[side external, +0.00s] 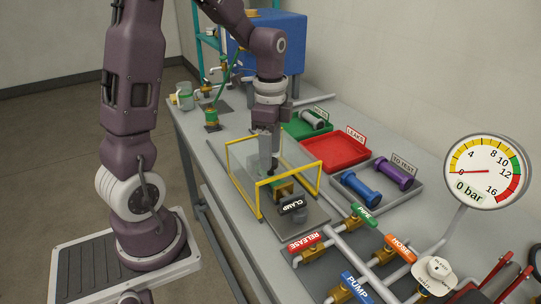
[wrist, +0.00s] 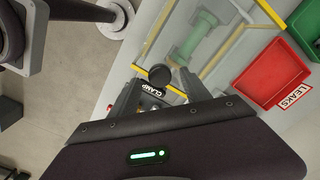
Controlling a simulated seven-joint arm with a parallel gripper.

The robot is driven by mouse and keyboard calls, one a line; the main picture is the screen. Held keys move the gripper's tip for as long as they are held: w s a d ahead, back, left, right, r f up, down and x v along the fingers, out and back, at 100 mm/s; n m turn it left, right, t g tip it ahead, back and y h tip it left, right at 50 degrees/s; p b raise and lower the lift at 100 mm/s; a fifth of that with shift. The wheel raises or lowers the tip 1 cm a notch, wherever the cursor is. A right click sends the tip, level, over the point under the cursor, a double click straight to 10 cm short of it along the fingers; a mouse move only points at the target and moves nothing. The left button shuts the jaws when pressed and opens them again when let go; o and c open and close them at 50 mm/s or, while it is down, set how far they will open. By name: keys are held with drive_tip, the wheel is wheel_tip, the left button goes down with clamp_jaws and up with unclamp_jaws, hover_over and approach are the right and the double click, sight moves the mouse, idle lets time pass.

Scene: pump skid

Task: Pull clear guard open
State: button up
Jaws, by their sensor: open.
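The clear guard (side external: 242,177) is a box of transparent panels with yellow edges, standing over the test fixture on the bench. Its yellow edge (wrist: 157,77) and clear panel (wrist: 222,45) also show in the wrist view. A black round knob (wrist: 161,76) shows close to that edge; I cannot tell whether it is fixed to the guard. My gripper (side external: 268,165) points down at the guard, and its jaws (wrist: 158,88) are open on either side of the knob in the wrist view. I cannot tell whether they touch anything. A black CLAMP label (side external: 291,206) sits by the fixture.
Right of the guard are a red LEAKS tray (side external: 335,151), a green tray (side external: 297,129) and a grey TO TEST tray (side external: 411,197) with blue and purple cylinders. Valves and pipes (side external: 345,240) and a 0 bar gauge (side external: 484,171) stand at the front right.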

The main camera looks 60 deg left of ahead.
drive_tip(key=shift+f, duration=0.85)
clamp_jaws()
idle(0.8)
